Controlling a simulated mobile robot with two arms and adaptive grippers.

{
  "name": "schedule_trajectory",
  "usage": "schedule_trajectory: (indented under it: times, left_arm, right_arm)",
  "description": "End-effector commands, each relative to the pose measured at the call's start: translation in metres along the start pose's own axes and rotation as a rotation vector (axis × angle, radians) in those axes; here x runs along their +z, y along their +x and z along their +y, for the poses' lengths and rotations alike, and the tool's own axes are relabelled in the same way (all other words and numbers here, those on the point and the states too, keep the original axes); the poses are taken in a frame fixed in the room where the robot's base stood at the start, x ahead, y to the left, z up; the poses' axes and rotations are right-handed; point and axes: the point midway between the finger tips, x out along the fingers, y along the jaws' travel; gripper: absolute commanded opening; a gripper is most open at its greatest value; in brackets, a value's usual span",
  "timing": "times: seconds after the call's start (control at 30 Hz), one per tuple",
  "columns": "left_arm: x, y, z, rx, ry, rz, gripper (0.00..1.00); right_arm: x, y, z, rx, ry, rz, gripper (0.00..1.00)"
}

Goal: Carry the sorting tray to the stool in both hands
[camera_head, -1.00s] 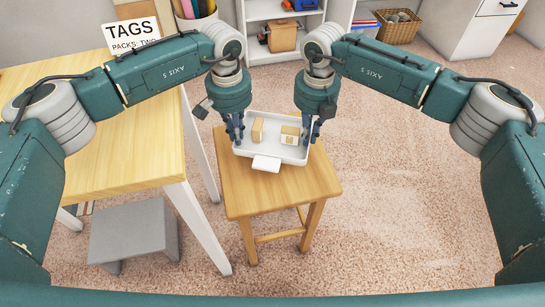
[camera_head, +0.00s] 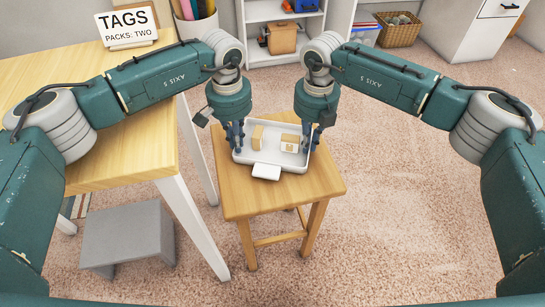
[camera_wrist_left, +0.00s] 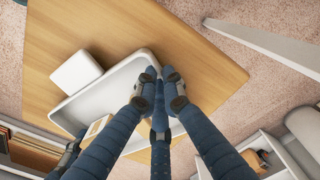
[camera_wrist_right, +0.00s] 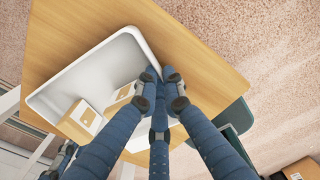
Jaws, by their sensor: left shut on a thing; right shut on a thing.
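The white sorting tray (camera_head: 280,158) is over the top of the wooden stool (camera_head: 240,197); I cannot tell whether it touches the wood. Two small tan boxes stand in it, one plain (camera_head: 257,137) and one with a pale label (camera_head: 290,143).
A pale wooden table (camera_head: 120,165) with a TAGS sign (camera_head: 128,22) stands close on the left. A grey step stool (camera_head: 127,236) is on the floor below. White shelves (camera_head: 270,12) and a wicker basket (camera_head: 398,30) are behind. Carpet on the right is clear.

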Motion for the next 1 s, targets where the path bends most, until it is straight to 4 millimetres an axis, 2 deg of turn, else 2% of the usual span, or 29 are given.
schedule_trajectory:
  times: [0.03, 0.1, 0.13, 0.4, 0.5, 0.63, 1.0]
  left_arm:
    - [0.000, 0.004, 0.000, 0.001, 0.000, 0.001, 0.09]
    - [0.000, 0.001, 0.000, 0.001, 0.000, 0.000, 0.23]
    - [0.000, 0.001, 0.000, 0.000, 0.000, 0.000, 0.26]
    - [0.000, 0.001, 0.000, 0.000, 0.000, 0.000, 0.26]
    - [-0.001, -0.005, 0.000, 0.000, 0.000, 0.001, 0.26]
    - [-0.001, -0.025, 0.000, 0.000, 0.000, 0.004, 0.26]
    - [-0.001, -0.099, 0.000, 0.001, -0.001, 0.003, 0.26]
  right_arm:
    - [0.000, 0.004, 0.001, 0.001, 0.000, 0.000, 0.09]
    - [0.000, 0.001, 0.000, 0.001, 0.000, 0.000, 0.23]
    - [0.000, 0.001, 0.000, 0.001, 0.000, 0.000, 0.26]
    - [0.000, 0.001, 0.000, 0.000, 0.000, 0.000, 0.26]
    - [0.000, 0.001, 0.000, 0.000, 0.000, 0.000, 0.26]
    - [0.000, 0.001, 0.000, 0.000, 0.000, 0.000, 0.26]
    - [0.000, 0.001, 0.000, 0.000, 0.000, 0.000, 0.26]
